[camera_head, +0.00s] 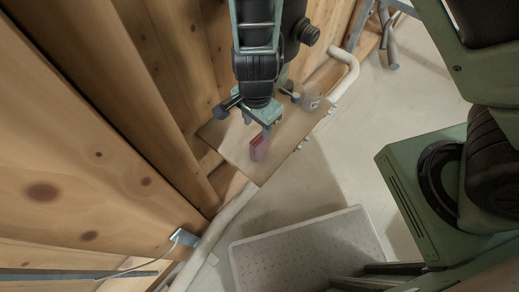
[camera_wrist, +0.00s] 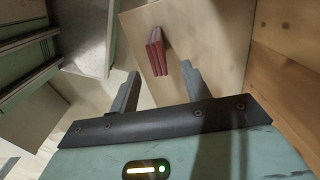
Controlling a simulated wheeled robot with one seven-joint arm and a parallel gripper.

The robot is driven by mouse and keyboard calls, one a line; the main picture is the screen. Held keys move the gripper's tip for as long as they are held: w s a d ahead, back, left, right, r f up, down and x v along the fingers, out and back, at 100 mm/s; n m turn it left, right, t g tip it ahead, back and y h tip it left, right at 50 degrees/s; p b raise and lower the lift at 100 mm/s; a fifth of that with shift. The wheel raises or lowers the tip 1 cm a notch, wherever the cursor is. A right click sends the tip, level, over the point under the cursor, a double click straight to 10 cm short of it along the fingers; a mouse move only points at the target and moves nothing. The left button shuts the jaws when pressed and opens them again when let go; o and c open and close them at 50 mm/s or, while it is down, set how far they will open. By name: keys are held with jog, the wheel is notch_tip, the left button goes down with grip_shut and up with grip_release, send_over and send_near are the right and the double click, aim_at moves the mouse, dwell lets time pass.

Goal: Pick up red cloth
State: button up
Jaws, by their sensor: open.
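The red cloth (camera_head: 259,148) is a small folded piece on a light wooden board (camera_head: 236,155) fixed beside the wooden wall. It also shows in the wrist view (camera_wrist: 156,52), just beyond my fingertips and between their lines, nearer the right finger. My gripper (camera_head: 256,127) is above the board, close to the cloth. In the wrist view my gripper (camera_wrist: 160,75) has its two fingers apart with nothing between them. Whether a finger touches the cloth I cannot tell.
A small round object (camera_head: 310,98) stands at the board's far end. A pale pipe (camera_head: 345,75) runs along the board's edge. A light grey perforated platform (camera_head: 305,250) lies below. The wooden wall (camera_head: 80,140) is close on the left.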

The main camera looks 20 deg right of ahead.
aim_at(260, 138)
jog(key=f+b, duration=0.1)
jog(key=f, duration=0.1)
jog(key=f+b, duration=0.1)
jog(key=f, duration=0.2)
jog(key=f+b, duration=0.1)
jog(key=f, duration=0.1)
jog(key=shift+s+d+f+b, duration=0.15)
jog(key=shift+d+f+b, duration=0.05)
jog(key=shift+d+b, duration=0.15)
grip_shut()
